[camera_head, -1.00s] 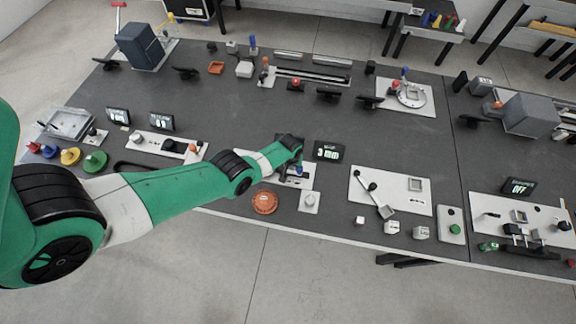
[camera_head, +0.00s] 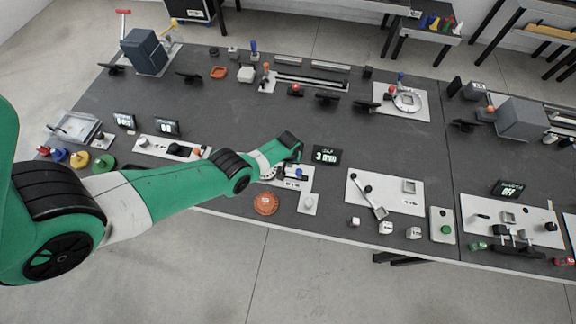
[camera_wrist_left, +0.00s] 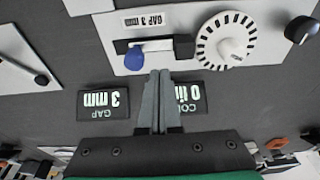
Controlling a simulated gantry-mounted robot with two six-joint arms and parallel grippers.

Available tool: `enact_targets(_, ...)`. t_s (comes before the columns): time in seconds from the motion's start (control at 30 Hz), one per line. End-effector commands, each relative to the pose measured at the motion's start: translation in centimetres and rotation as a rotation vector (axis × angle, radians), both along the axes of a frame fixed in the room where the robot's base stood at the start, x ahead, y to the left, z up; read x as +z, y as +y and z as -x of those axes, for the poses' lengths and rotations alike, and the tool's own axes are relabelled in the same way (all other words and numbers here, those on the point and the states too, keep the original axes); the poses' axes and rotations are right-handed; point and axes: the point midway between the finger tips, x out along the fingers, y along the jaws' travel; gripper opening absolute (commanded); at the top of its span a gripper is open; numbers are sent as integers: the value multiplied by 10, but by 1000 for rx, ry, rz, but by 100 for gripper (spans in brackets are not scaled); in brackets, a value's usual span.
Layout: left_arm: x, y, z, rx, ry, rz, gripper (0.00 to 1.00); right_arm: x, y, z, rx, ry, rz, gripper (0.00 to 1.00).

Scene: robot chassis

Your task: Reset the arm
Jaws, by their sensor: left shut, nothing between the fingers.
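My left arm (camera_head: 150,190) comes in from the left and reaches over the front middle of the bench. Its gripper shows in the left wrist view (camera_wrist_left: 157,75), with the two grey fingers together and nothing between them. The fingertips are near a white panel (camera_wrist_left: 180,15) with a blue knob (camera_wrist_left: 134,60) and a white, black-marked dial (camera_wrist_left: 226,40). I cannot tell whether they touch the knob. In the head view the wrist hides part of this panel (camera_head: 303,182). A display reading "3 mm" (camera_head: 326,156) stands beside it. My right gripper is not in view.
An orange disc (camera_head: 265,203) and a small white plate with a knob (camera_head: 309,203) lie near the front edge. A lever panel (camera_head: 385,190) is to the right. Dark bench surface (camera_head: 370,135) is free behind the displays.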

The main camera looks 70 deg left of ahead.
Motion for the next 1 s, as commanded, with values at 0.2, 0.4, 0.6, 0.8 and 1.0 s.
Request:
enact_targets(0.2,29,0,0,0,0,0,0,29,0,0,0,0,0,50)
enact_targets(0.4,28,0,0,0,0,0,0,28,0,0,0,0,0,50)
enact_targets(0.6,28,0,0,0,0,0,0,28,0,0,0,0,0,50)
enact_targets(0.8,28,0,0,-1,0,0,0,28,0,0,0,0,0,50)
enact_targets(1.0,69,-30,-39,-96,-40,-19,0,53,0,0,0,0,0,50)
